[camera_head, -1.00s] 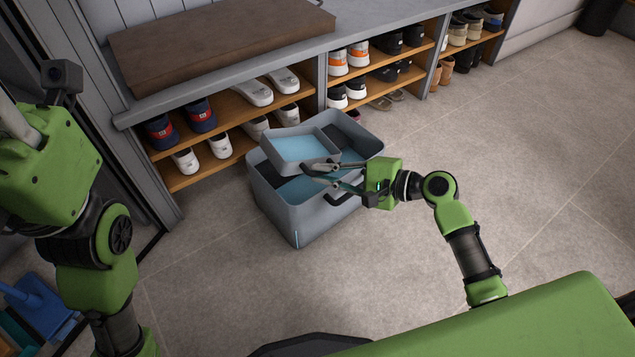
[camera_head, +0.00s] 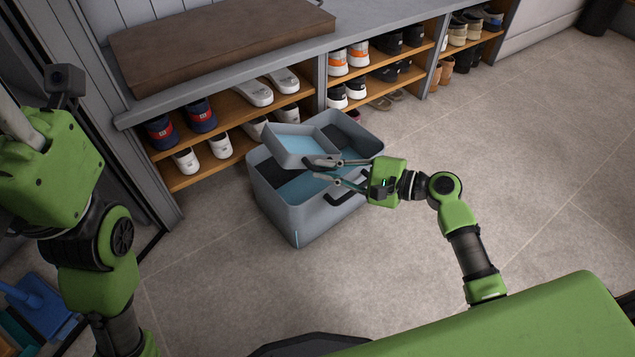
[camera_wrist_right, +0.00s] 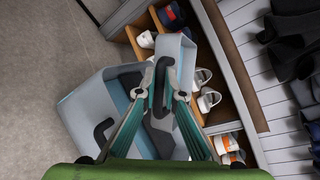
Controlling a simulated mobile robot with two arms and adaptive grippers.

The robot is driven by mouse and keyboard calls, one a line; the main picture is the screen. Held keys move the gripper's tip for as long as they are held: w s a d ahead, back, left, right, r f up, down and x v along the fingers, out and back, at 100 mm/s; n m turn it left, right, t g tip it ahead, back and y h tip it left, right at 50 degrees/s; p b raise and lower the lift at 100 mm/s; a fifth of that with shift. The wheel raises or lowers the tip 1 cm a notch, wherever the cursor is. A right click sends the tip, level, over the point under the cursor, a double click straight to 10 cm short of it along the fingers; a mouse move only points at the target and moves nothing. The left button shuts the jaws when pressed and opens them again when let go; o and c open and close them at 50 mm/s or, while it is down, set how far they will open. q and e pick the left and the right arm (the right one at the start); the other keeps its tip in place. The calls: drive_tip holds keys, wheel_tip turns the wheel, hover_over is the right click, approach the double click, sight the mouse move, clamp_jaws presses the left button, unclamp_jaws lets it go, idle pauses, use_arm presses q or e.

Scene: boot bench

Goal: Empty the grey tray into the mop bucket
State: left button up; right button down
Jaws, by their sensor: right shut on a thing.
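The grey tray (camera_head: 270,155) holds blue liquid (camera_head: 293,143). It is over the mop bucket and looks somewhat tilted in the head view. In the right wrist view the tray (camera_wrist_right: 175,48) shows above the jaws. The grey mop bucket (camera_head: 322,218) stands on the floor with blue liquid inside; it also shows in the right wrist view (camera_wrist_right: 75,110). My right gripper (camera_head: 325,168) is shut on the tray's near side, above the bucket. My left arm is at the left edge; its fingertips are out of frame.
A bench with shelves of shoes (camera_head: 255,92) stands right behind the bucket. A brown cushion (camera_head: 220,40) lies on top. A blue dustpan-like thing (camera_head: 38,300) is at the lower left. The floor (camera_head: 480,170) on the right is clear.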

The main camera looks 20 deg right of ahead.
idle(0.4)
drive_tip(key=shift+w+d+r+m+y, duration=0.15)
drive_tip(key=shift+d+r+m+y, duration=0.3)
drive_tip(key=shift+m, duration=0.25)
idle(0.3)
drive_tip(key=shift+w+d+r+m+t+y, duration=0.15)
drive_tip(key=shift+d+r+m+t+y, duration=0.15)
drive_tip(key=shift+m+t+y, duration=0.25)
drive_tip(key=shift+d, duration=0.1)
idle(0.4)
